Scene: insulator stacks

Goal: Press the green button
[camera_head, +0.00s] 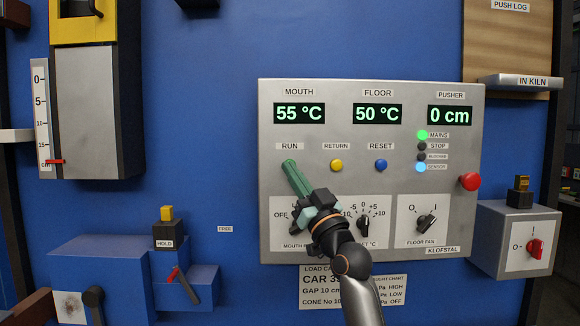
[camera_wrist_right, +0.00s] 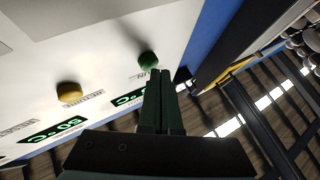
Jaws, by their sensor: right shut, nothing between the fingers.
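The green button (camera_wrist_right: 147,59) is a small round knob on the pale panel in the wrist view. In the head view it belongs under the RUN label and is hidden by, or blends with, the green fingertips. My right gripper (camera_head: 290,164) reaches up from below with its fingers pointing at that spot. In the wrist view its two fingers (camera_wrist_right: 159,73) are shut together and empty, their tips close beside the button. I cannot tell whether they touch it. My left gripper is not in view.
The grey control panel (camera_head: 400,100) also carries a yellow button (camera_head: 336,165), a blue button (camera_head: 381,165) and a red button (camera_head: 470,182). Rotary knobs (camera_head: 426,222) sit below. A grey switch box (camera_head: 515,240) stands at right, and a blue box (camera_head: 100,255) lower left.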

